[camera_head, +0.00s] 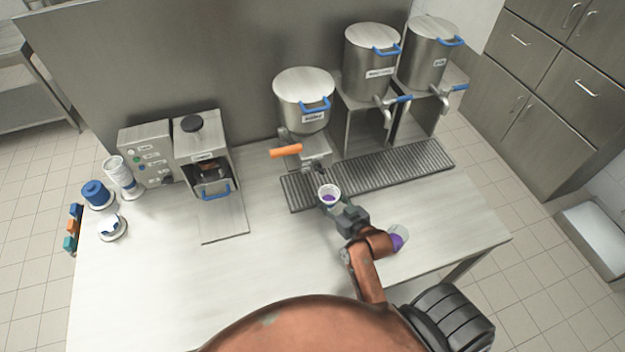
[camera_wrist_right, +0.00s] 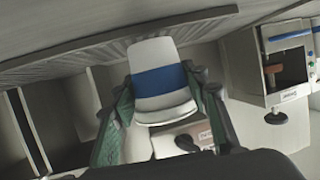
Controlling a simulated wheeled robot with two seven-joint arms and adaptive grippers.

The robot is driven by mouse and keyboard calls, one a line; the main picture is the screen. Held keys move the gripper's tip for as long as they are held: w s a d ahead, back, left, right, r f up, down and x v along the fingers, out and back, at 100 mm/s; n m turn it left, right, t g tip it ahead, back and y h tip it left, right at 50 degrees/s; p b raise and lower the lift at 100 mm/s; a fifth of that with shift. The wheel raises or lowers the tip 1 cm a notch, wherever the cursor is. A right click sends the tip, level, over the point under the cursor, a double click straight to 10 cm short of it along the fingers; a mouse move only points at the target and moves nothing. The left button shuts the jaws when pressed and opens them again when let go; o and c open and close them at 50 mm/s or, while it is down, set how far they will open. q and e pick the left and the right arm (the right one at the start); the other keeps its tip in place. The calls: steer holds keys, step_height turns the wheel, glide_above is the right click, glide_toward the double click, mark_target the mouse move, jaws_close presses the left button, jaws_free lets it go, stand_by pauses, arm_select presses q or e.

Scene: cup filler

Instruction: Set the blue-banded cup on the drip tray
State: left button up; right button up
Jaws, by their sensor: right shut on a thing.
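The blue-banded cup (camera_wrist_right: 160,80) is white with a blue band and sits between the green fingers of my right gripper (camera_wrist_right: 160,95), which is shut on it. My left gripper is not in view.
A dispenser with an orange handle (camera_head: 286,151) stands just behind the cup. Two steel urns (camera_head: 368,62) stand at the back right. A clear cup with purple (camera_head: 398,239) stands beside my right arm. A coffee machine (camera_head: 203,150) is at left.

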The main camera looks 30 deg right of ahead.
steer(key=w, duration=0.7)
steer(key=shift+d, duration=0.15)
steer(key=x, duration=0.4)
steer(key=shift+w+r, duration=0.3)
steer(key=shift+w, duration=0.05)
steer(key=shift+s+f, duration=0.15)
steer(key=shift+f, duration=0.15)
steer(key=shift+f, duration=0.1)
steer(key=o, duration=1.3)
steer(key=shift+c, duration=0.2)
steer(key=v, duration=1.2)
